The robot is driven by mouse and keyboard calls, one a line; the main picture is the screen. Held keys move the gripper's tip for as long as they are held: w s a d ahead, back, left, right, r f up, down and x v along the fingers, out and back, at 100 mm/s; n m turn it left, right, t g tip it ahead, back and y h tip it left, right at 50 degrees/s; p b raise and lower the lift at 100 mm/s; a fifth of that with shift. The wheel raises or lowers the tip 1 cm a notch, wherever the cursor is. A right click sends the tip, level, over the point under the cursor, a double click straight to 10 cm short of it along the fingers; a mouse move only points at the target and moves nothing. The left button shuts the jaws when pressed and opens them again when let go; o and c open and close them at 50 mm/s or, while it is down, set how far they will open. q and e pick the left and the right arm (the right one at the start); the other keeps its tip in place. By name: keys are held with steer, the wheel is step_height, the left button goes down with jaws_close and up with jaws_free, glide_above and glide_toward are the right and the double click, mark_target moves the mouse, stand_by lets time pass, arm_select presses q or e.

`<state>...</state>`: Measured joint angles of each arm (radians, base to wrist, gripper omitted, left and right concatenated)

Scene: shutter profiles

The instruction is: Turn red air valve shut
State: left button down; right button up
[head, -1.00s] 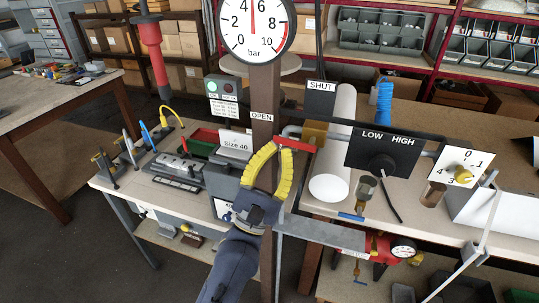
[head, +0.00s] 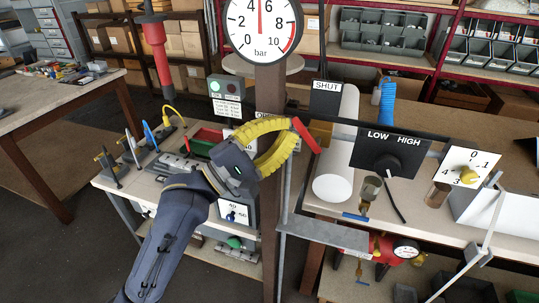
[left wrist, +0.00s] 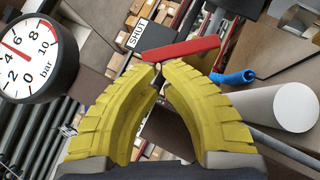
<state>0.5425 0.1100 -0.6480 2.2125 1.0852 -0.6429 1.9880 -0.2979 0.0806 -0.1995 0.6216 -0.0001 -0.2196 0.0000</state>
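The red valve lever (head: 306,136) is tilted in the head view, its upper left end raised and its lower right end by the brass valve body (head: 321,128). The SHUT sign (head: 325,86) is above it. The SHUT sign (left wrist: 138,33) shows there too. My right gripper is out of view.
The pressure gauge (head: 262,24) stands on a brown post, its needle near 5 bar. A black LOW/HIGH panel (head: 388,152) and a white cylinder (head: 335,185) are right of the lever. A numbered dial plate (head: 470,170) is farther right.

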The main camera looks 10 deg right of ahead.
arm_select(q)
steer(key=r+m+g+y, duration=0.1)
steer(key=d+m+y, duration=0.1)
steer(key=m, duration=0.1)
steer(key=s+r+m+g, duration=0.1)
steer(key=shift+d+r+m+g+y, duration=0.3)
steer(key=shift+m+y, duration=0.1)
steer(key=shift+s+d+r, duration=0.15)
steer(key=shift+d, duration=0.15)
stand_by(0.5)
glide_toward(296, 120)
steer(key=w+a, duration=0.3)
steer(key=shift+d+r, duration=0.15)
steer(key=shift+d, duration=6.3)
